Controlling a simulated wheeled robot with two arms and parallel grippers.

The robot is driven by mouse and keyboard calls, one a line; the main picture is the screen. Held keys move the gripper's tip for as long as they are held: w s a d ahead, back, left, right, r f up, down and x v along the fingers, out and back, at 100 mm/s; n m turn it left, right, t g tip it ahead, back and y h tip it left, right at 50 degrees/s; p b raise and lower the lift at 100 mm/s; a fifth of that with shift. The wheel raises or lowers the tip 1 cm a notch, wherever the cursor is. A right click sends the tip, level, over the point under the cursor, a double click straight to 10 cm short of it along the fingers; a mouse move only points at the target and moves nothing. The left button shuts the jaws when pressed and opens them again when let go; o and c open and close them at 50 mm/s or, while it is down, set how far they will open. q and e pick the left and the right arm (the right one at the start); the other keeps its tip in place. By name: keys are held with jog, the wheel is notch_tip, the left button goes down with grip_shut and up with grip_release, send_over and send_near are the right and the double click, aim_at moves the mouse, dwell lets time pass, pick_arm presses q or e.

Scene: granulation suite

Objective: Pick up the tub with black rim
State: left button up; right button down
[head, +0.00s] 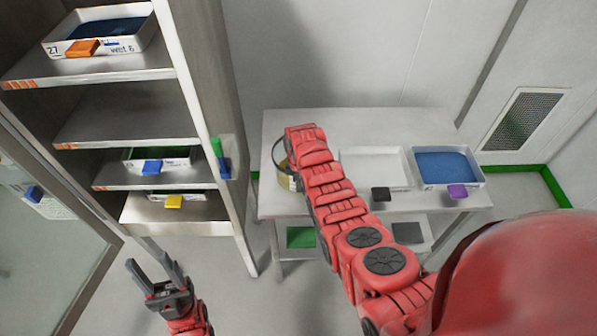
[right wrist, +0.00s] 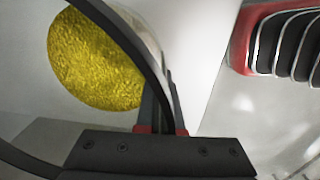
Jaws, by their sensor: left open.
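The tub with black rim (head: 285,182) is at the left end of the metal table, mostly hidden by my right arm in the head view. In the right wrist view its black rim (right wrist: 128,42) curves close to the camera, with yellow grainy contents below. My right gripper (right wrist: 165,90) has its fingers close together with the rim between them, shut on it. Its fingers are hidden in the head view. I cannot tell whether the tub touches the table. My left gripper (head: 151,262) is open and empty, low over the floor in front of the shelf unit.
The metal table (head: 395,122) also holds a white tray (head: 372,160) with a black tag and a tray of blue material (head: 446,165) with a purple tag. A shelf unit (head: 125,115) with labelled trays stands at left. The table's back strip is clear.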

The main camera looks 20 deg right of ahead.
jog(key=shift+r, duration=0.1)
jog(key=shift+w+r+b, duration=0.1)
jog(key=shift+r+b, duration=0.25)
jog(key=shift+b, duration=0.1)
notch_tip(320, 180, up, 2)
jog(key=shift+r+b, duration=0.1)
jog(key=shift+b, duration=0.9)
jog(key=s, duration=0.1)
jog(key=s+a, duration=0.1)
jog(key=s, duration=0.1)
jog(key=shift+s+a+r, duration=0.15)
jog(key=shift+s+r, duration=0.2)
jog(key=shift+r, duration=0.05)
jog(key=s+a+r+p, duration=0.1)
jog(key=s+a+p, duration=0.3)
jog(key=s+p, duration=0.4)
jog(key=shift+s+a, duration=0.15)
jog(key=shift+s, duration=1.6)
